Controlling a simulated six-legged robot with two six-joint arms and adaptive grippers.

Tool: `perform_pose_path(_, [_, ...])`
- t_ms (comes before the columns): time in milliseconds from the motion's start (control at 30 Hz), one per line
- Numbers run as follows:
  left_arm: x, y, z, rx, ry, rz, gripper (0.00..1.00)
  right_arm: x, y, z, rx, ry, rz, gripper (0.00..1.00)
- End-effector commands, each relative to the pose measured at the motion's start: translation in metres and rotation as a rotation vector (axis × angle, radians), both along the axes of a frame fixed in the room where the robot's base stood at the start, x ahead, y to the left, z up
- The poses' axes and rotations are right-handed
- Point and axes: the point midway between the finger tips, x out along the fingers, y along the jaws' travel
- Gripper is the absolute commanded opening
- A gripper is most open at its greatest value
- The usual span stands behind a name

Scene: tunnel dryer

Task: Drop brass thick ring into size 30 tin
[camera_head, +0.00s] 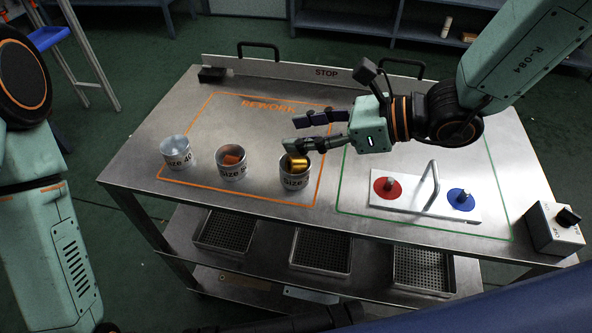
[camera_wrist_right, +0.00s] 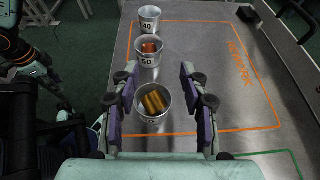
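The brass thick ring (camera_head: 298,162) is in the mouth of the rightmost tin (camera_head: 294,184), whose label is partly unreadable. In the right wrist view, brass pieces (camera_wrist_right: 155,102) lie tilted inside this tin (camera_wrist_right: 141,117); I cannot tell whether they are one ring or two. My right gripper (camera_head: 296,132) is above and just behind this tin, its fingers apart with nothing between them. The wrist view also shows its fingers (camera_wrist_right: 158,72) spread. My left arm shows at the left edge, but its gripper is out of view.
The Size 40 tin (camera_head: 175,153) looks empty. The middle tin (camera_head: 231,165), marked 50 in the wrist view, holds orange pieces. A white plate (camera_head: 412,203) with a handle and red and blue discs stands right. A switch box (camera_head: 553,230) sits at the right corner.

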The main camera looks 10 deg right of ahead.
Motion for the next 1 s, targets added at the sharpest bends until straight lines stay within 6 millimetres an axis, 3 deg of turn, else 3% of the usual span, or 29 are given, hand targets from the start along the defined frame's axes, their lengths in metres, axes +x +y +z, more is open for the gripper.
perform_pose_path(100, [0.0, 0.0, 0.0, 0.0, 0.0, 0.0, 0.35, 0.0, 0.0, 0.0, 0.0, 0.0, 0.0, 0.56])
perform_pose_path(467, [0.0, 0.0, 0.0, 0.0, -0.001, 0.0, 0.35, -0.001, -0.002, 0.001, 0.001, 0.001, -0.002, 0.56])
perform_pose_path(1000, [0.0, 0.0, 0.0, 0.0, 0.0, 0.0, 0.35, -0.016, -0.035, 0.017, 0.005, 0.001, -0.002, 0.56])
